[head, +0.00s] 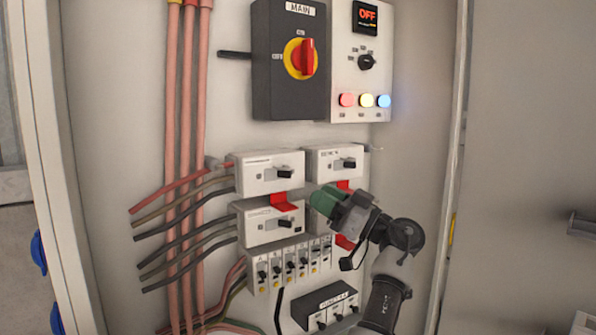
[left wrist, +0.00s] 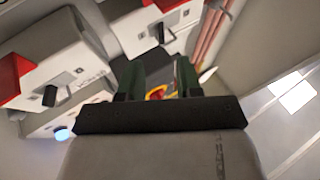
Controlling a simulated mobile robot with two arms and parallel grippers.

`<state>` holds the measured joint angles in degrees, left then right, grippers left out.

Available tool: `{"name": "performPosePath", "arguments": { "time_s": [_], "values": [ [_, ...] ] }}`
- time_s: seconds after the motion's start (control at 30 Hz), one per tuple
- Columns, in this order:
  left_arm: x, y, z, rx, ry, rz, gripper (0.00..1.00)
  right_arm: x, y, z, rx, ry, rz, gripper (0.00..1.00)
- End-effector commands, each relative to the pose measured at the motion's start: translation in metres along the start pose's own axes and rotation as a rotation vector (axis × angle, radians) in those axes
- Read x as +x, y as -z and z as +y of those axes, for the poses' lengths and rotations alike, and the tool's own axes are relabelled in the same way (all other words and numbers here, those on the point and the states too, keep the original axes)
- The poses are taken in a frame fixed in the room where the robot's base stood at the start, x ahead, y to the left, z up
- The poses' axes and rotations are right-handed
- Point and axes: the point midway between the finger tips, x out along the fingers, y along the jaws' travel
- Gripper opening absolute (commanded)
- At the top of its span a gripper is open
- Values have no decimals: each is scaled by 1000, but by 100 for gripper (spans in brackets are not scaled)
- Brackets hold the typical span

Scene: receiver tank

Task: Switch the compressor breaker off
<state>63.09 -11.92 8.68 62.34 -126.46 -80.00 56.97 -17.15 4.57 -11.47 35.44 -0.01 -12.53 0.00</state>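Several white breakers with black levers are mounted in the cabinet. The upper left breaker (head: 255,178) has a label that may read compressor, but it is too small to be sure; its lever (head: 285,172) points right. Below it is a lower left breaker (head: 256,233), and a right breaker (head: 322,163) is beside it. My left gripper (head: 325,200) has green fingers and is in front of the panel, just below the right breaker. In the left wrist view its fingers (left wrist: 157,78) are apart with nothing between them. A breaker behind the gripper is mostly hidden. My right gripper is not in view.
The black main switch box (head: 263,85) with its red handle is above. A display (head: 367,16) reads OFF above three lit lamps. Small breakers (head: 290,265) and a black box (head: 322,305) are below. Red pipes (head: 186,100) and cables run on the left. The cabinet's right wall is near my arm.

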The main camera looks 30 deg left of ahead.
Motion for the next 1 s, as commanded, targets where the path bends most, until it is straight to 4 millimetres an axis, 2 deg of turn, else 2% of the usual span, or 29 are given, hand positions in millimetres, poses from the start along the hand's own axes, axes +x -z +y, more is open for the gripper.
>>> {"name": "performPosePath", "arguments": {
  "time_s": [0.03,0.1,0.3,0.5,0.77,1.0],
  "values": [
    [13,5,-1,1,3,-2,35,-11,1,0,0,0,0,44],
    [27,4,0,1,2,-2,35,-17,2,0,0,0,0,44],
    [56,3,0,2,1,-1,35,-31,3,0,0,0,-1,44],
    [68,1,0,0,-1,-1,35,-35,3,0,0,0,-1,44],
    [68,0,0,0,-1,0,35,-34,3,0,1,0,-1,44],
    [68,0,0,0,-1,0,0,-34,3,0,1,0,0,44]
  ]
}}
